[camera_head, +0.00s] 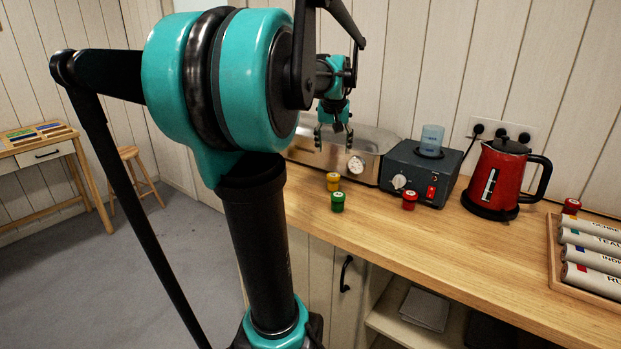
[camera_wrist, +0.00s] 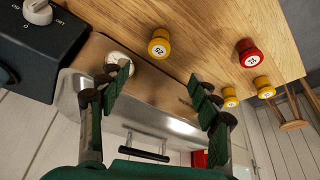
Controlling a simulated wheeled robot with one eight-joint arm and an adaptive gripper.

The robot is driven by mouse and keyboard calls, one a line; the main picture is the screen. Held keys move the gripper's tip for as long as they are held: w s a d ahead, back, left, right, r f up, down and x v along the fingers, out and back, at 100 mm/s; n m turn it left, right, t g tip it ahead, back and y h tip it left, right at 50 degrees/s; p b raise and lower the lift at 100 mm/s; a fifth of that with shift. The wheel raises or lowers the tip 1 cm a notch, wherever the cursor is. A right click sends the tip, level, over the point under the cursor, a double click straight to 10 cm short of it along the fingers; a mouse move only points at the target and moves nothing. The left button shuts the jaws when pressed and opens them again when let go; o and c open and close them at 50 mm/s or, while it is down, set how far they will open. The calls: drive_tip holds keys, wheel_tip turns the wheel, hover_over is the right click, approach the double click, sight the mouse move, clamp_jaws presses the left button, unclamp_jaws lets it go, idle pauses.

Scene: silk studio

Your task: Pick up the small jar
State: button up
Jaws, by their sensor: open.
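Several small jars with coloured lids stand on the wooden counter. The head view shows a yellow jar (camera_head: 333,181), a green jar (camera_head: 338,202) in front of it, a red jar (camera_head: 409,200) by the dark box, and another red jar (camera_head: 571,206) right of the kettle. The wrist view shows a yellow jar (camera_wrist: 159,46) with a numbered top, a red jar (camera_wrist: 248,54) and two more yellow jars (camera_wrist: 264,87) (camera_wrist: 230,97). My gripper (camera_head: 333,136) is open and empty, above the steel tank's front; its fingers (camera_wrist: 157,82) are spread, apart from every jar.
A steel tank (camera_head: 368,143) with a dial stands behind the jars. Right of it are a dark box (camera_head: 415,180) bearing a blue beaker (camera_head: 431,140), then a red kettle (camera_head: 500,180). A wooden tray (camera_head: 554,268) holds labelled tubes. The counter's front middle (camera_head: 450,235) is clear.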

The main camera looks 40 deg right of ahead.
sight(333, 176)
drive_tip(key=x, duration=1.7)
drive_tip(key=shift+w+d, duration=0.1)
drive_tip(key=shift+w, duration=0.1)
drive_tip(key=c, duration=1.3)
drive_tip(key=shift+r, duration=0.1)
